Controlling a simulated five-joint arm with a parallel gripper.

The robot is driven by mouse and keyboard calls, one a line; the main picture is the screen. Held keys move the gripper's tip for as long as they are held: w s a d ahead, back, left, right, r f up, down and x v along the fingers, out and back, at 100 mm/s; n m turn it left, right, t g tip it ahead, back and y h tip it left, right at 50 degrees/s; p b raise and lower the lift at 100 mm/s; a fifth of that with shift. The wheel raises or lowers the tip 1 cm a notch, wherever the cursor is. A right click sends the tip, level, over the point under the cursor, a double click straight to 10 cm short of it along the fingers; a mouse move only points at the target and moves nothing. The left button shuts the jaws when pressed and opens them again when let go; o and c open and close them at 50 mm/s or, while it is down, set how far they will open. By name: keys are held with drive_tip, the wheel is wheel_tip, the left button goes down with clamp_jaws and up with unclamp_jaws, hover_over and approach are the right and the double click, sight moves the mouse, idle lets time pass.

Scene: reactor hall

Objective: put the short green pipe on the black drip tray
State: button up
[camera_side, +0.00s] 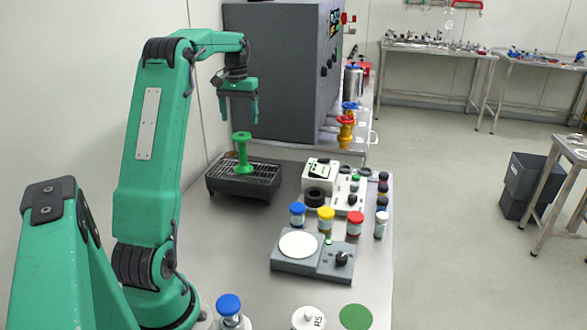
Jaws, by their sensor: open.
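The short green pipe (242,152) has flanged ends. It stands upright on the black drip tray (236,187), near the middle of its slatted top. My gripper (239,118) is above the pipe with its fingers pointing down. It is open and empty, and its fingertips appear a little above the pipe's upper flange. No part of the pipe shows between the fingers.
A grey hot plate (301,262) with a white disc stands nearer on the bench. Several jars with coloured lids, including a yellow-lidded one (326,219), stand behind it. A large grey cabinet (270,70) rises behind the tray. A green disc (355,317) lies at the front.

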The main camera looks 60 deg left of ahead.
drive_tip(key=shift+r, duration=0.5)
drive_tip(key=shift+d, duration=0.1)
drive_tip(key=shift+d, duration=0.15)
drive_tip(key=d+r+m+t+y, duration=0.1)
drive_tip(key=d+r+m, duration=0.15)
drive_tip(key=d, duration=0.95)
drive_tip(key=d+r+m+t, duration=0.1)
drive_tip(key=d+r+m, duration=0.15)
drive_tip(key=d, duration=0.85)
drive_tip(key=s+d+f+m+t, duration=0.1)
drive_tip(key=s+d+f+m, duration=0.1)
drive_tip(key=s+d, duration=0.4)
drive_tip(key=s+d+f+m+t+h, duration=0.1)
drive_tip(key=s+d, duration=0.4)
drive_tip(key=d, duration=0.6)
wheel_tip(320, 180, down, 3)
drive_tip(key=shift+s+d+r+m+t, duration=0.2)
drive_tip(key=shift+s+m+t, duration=0.25)
drive_tip(key=shift+t, duration=0.35)
